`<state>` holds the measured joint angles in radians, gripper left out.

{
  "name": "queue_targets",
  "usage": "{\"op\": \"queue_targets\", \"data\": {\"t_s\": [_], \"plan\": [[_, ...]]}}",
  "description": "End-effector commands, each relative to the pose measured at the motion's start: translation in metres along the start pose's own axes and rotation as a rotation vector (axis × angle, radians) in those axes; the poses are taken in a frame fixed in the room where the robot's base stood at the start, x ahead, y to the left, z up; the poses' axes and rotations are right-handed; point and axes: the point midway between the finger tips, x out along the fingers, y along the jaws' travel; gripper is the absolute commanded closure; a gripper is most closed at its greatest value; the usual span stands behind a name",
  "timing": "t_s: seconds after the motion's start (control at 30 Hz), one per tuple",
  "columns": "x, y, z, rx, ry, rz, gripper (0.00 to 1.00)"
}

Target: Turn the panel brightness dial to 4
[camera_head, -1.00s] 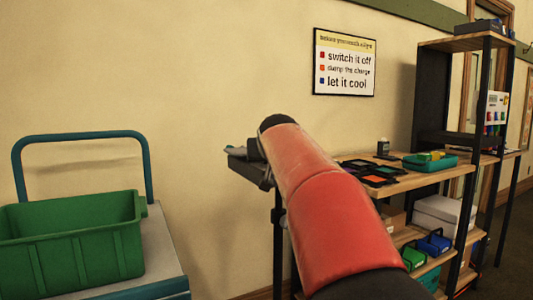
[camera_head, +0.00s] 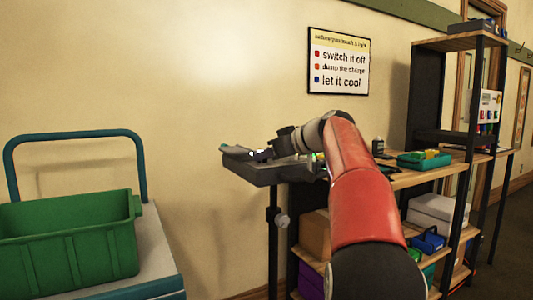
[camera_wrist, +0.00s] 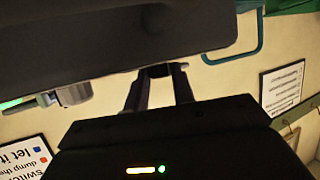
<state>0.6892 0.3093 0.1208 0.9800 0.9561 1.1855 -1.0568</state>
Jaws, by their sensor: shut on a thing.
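The dark light panel (camera_head: 262,174) sits on a stand in front of the wall in the head view. Its dark body fills the upper left of the wrist view (camera_wrist: 110,40). My gripper (camera_wrist: 161,78) is at the panel's edge, with its two fingers shut on a small dark knob, the brightness dial (camera_wrist: 160,70). Most of the dial is hidden, and no numbers on it can be read. A grey knob (camera_wrist: 73,95) stands on the same edge, apart from my fingers. In the head view my gripper (camera_head: 264,154) is small and partly hidden.
A wooden workbench and shelves (camera_head: 425,175) with a teal tray (camera_head: 424,161) stand to the right. A green crate (camera_head: 70,240) rests on a cart at the left. A sign (camera_head: 339,62) hangs on the wall behind. The floor between cart and stand looks clear.

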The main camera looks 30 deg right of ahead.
Motion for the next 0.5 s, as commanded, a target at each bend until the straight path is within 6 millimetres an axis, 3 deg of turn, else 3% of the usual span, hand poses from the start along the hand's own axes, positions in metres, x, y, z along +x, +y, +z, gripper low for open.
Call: {"op": "queue_targets", "data": {"t_s": [0.5], "plan": [[0.001, 0.0029, 0.0026, -0.042, -0.007, -0.109, 0.98]]}}
